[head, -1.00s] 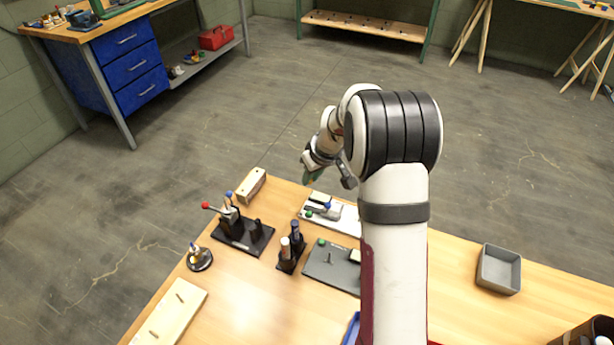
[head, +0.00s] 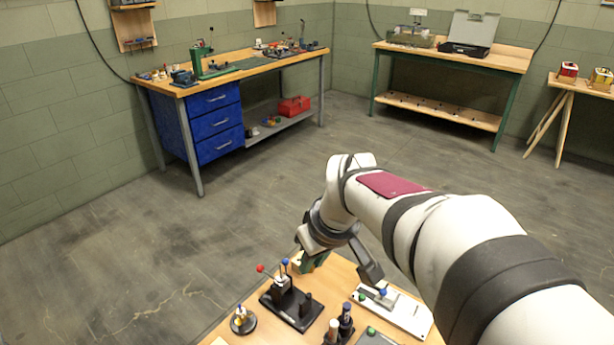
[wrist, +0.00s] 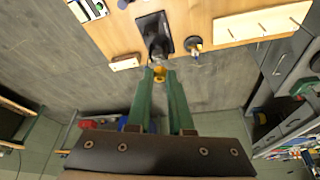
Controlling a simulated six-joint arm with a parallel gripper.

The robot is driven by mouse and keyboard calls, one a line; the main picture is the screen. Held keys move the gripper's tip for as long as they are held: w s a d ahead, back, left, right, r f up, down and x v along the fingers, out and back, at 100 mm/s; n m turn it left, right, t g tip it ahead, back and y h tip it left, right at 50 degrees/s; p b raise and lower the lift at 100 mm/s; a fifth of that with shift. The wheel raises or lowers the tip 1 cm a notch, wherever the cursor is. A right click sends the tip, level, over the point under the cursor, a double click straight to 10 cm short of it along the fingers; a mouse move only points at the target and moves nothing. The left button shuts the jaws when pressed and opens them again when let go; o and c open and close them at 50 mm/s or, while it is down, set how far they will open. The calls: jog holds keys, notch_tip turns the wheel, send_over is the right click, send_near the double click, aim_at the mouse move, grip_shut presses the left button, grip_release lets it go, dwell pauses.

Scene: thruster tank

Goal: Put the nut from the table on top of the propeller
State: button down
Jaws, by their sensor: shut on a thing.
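My gripper (wrist: 160,80) has green fingers closed on a small yellow ring-like thing, which looks like the nut (wrist: 159,74), at the fingertips in the wrist view. In the head view my gripper (head: 312,263) is at the table's far edge, beyond the black stand with the red-knobbed lever (head: 290,306); the nut is too small to make out there. A small round black stand with yellow and blue parts (head: 242,320) is to the left of that stand. I cannot make out a propeller for certain.
A wooden block (wrist: 125,63) lies at the table edge beside the black stand. A pale board with pegs (wrist: 262,22) lies on the table (wrist: 120,38). A white board with a fixture (head: 405,311) is at the right. Open floor lies past the edge.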

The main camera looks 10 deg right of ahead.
jog(key=w+a+f+n+g+y, duration=0.1)
jog(key=w+a+f+n, duration=0.1)
jog(key=a+f+n, duration=0.2)
jog(key=w+a+f+n+g+y, duration=0.1)
jog(key=w+a+f+n+g, duration=0.1)
jog(key=a+f+n, duration=0.3)
jog(key=w+a+f+n+g, duration=0.1)
jog(key=w+a+f+n, duration=0.2)
jog(key=a+f+n, duration=0.2)
jog(key=shift+a+f+n+g+y, duration=0.2)
jog(key=shift+f+n+g+y, duration=0.15)
jog(key=shift+f+n, duration=0.4)
jog(key=shift+w+f, duration=0.1)
jog(key=shift+f, duration=0.4)
jog(key=shift+f, duration=0.65)
jog(key=shift+f, duration=0.25)
jog(key=shift+f, duration=0.2)
jog(key=shift+f, duration=0.45)
jog(key=shift+f, duration=0.25)
